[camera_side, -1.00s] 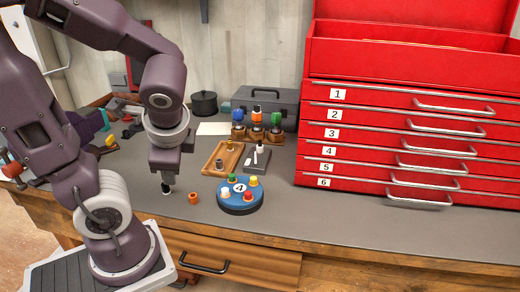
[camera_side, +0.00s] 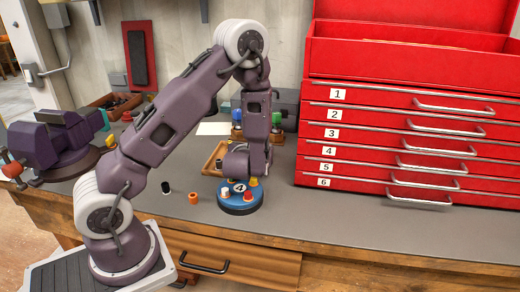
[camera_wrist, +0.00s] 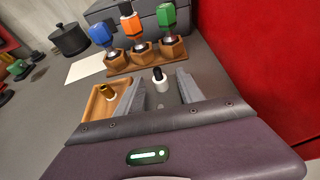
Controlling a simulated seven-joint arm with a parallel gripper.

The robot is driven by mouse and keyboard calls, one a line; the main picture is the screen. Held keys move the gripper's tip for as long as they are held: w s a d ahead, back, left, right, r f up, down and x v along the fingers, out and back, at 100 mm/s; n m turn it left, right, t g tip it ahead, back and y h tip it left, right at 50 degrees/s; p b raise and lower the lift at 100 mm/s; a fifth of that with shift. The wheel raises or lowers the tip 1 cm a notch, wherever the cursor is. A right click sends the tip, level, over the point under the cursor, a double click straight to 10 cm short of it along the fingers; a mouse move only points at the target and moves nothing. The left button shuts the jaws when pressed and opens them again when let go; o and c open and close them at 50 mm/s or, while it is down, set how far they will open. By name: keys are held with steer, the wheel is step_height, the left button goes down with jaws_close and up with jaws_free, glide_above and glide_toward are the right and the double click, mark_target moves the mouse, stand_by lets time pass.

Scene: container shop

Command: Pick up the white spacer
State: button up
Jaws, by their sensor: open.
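My gripper (camera_wrist: 160,88) is open and empty, with one finger on each side of the wrist view. In that view a small upright white piece with a black top (camera_wrist: 158,80) shows between the fingers; I cannot tell whether it is the spacer or how far below it stands. In the side view my wrist hides the fingers and this piece. Another white short cylinder (camera_side: 224,191) sits on the front left of the blue round stand (camera_side: 240,206) marked 4, with red and yellow pieces. A wooden tray (camera_wrist: 88,113) with a brass-topped piece lies left of my fingers.
A black cylinder (camera_side: 165,187) and an orange ring (camera_side: 193,198) stand on the bench. Blue, orange and green handled tools (camera_wrist: 137,30) stand in a wooden rack behind. A black pot (camera_wrist: 69,39) is farther left. The red drawer cabinet (camera_side: 400,140) is right. The front right bench is clear.

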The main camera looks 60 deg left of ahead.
jaws_close()
stand_by(0.3)
